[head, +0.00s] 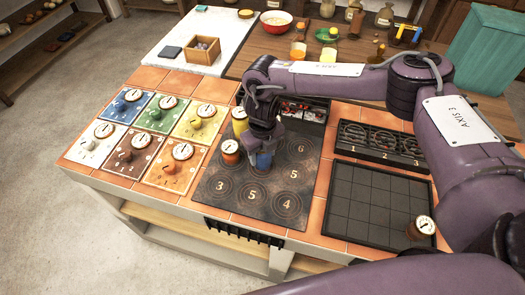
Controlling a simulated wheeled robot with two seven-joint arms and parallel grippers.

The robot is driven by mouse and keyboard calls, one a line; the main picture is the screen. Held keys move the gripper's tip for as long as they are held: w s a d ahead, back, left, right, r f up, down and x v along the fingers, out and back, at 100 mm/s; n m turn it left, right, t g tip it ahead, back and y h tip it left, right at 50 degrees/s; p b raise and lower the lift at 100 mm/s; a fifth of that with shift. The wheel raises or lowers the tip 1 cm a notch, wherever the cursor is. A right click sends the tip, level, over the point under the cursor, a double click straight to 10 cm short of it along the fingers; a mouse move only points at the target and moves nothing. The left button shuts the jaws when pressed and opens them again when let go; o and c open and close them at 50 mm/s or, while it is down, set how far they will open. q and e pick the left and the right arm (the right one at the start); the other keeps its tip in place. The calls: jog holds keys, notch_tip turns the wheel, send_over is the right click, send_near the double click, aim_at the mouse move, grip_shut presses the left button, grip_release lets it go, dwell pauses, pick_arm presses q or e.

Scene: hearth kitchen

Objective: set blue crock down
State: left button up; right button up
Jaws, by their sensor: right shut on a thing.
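My right gripper (263,143) is shut on the blue crock (264,160). The crock is over the dark hob plate (213,205) with numbered rings, near its middle. The gripper hides most of the crock, and I cannot tell whether its base touches the plate. An orange crock (230,155) with a round dial on its lid stands close to the left. A yellow crock (240,127) stands behind that one. My left gripper is not in view.
Coloured tiles with knobs and dials, among them a blue tile (116,110), lie left of the plate. A dark gridded tray (375,205) lies to the right, with a crock (420,228) at its corner. A numbered rack (380,145) stands behind the tray. The plate's front rings are clear.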

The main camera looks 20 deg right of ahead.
jog(key=o, duration=1.2)
jog(key=shift+f, duration=0.1)
jog(key=shift+o, duration=0.2)
jog(key=shift+r, duration=0.65)
notch_tip(320, 180, up, 10)
jog(key=shift+f+b, duration=0.1)
jog(key=shift+b, duration=0.65)
jog(key=shift+r, duration=0.65)
